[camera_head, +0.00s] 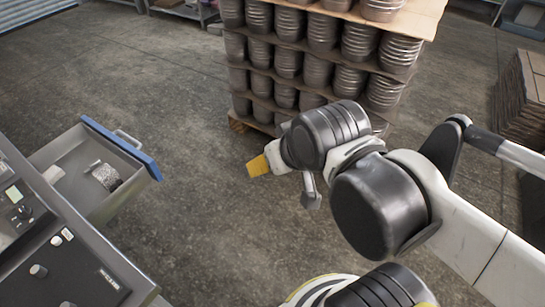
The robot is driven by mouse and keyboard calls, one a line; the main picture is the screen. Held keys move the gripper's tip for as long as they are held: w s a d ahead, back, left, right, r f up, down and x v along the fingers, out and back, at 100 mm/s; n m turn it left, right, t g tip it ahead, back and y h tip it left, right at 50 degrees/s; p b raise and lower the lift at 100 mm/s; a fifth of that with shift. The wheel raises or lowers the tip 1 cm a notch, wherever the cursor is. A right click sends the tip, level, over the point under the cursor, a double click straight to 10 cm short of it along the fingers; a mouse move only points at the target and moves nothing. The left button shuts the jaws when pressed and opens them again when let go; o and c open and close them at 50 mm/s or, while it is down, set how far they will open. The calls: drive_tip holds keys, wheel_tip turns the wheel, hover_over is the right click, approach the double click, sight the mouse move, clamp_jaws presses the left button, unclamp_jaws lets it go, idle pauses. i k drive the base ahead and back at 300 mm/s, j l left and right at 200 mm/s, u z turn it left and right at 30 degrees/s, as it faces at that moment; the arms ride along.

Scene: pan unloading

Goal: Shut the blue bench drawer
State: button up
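The blue bench drawer (122,148) is at the left, pulled well out from the grey bench. Its blue front faces right and carries a light metal handle (128,137). Inside lie a patterned roll-like item (107,177) and a small pale item (53,174). My gripper (257,166) shows a yellow fingertip near the picture's middle, to the right of the drawer front and apart from it. My own arm hides most of the gripper, so its opening cannot be made out.
The grey bench (97,252) with control panels fills the lower left. A pallet stack of metal pans (318,72) with cardboard layers stands behind my arm. Flat cardboard (520,100) is piled at the right. The concrete floor between drawer and gripper is clear.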

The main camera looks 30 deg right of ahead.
sight(73, 152)
drive_tip(key=i+l+u, duration=0.2)
drive_tip(key=i+u, duration=0.2)
drive_tip(key=i+l+u, duration=0.25)
drive_tip(key=u, duration=0.15)
drive_tip(key=i+l+u, duration=0.2)
drive_tip(key=l+u, duration=0.25)
drive_tip(key=i+l+u, duration=0.15)
drive_tip(key=l+u, duration=0.25)
drive_tip(key=i+l+u, duration=0.1)
drive_tip(key=l+u, duration=0.3)
drive_tip(key=l, duration=0.25)
